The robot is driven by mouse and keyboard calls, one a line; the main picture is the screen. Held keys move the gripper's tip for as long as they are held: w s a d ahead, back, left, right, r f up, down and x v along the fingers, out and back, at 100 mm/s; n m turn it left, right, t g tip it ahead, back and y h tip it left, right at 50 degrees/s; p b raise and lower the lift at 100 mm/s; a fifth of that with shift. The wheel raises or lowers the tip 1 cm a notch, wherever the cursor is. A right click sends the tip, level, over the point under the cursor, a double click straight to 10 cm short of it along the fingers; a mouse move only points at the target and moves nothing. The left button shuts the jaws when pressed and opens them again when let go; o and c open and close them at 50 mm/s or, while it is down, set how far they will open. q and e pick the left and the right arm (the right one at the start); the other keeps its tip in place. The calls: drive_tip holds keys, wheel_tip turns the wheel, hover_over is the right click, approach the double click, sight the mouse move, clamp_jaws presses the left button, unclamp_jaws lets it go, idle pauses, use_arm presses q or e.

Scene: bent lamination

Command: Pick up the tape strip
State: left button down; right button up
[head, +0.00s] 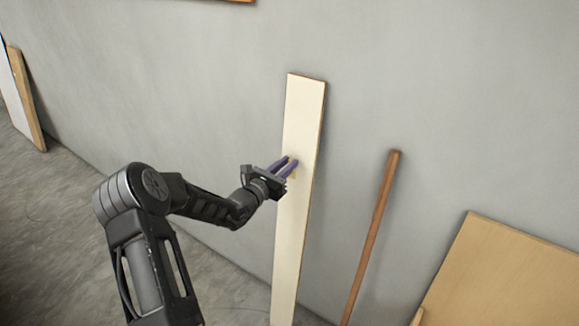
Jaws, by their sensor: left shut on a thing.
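A tall, narrow, cream-coloured board (302,115) leans upright against the grey wall. My left gripper (292,164), with purple fingers, is at the board's front face, a little above its middle. A small yellowish piece, which looks like the tape strip (293,174), shows at the fingertips. The gripper is shut on it. The fingers hide most of the strip, and I cannot tell whether it still touches the board. My right gripper is out of view.
A thin brown wooden stick (375,225) leans on the wall right of the board. A wide tan panel (510,280) stands at the lower right. More panels (27,100) lean at the far left. The concrete floor (60,230) at left is clear.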

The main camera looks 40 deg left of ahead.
use_arm(q)
drive_tip(key=shift+r, duration=0.1)
drive_tip(key=shift+r, duration=0.5)
wheel_tip(320, 180, up, 17)
drive_tip(key=b, duration=0.1)
drive_tip(key=shift+b, duration=0.3)
drive_tip(key=shift+s+f, duration=0.1)
drive_tip(key=shift+s, duration=0.1)
drive_tip(key=shift+s+r, duration=0.15)
drive_tip(key=shift+s, duration=1)
drive_tip(key=shift+s+r, duration=0.15)
drive_tip(key=shift+s, duration=1)
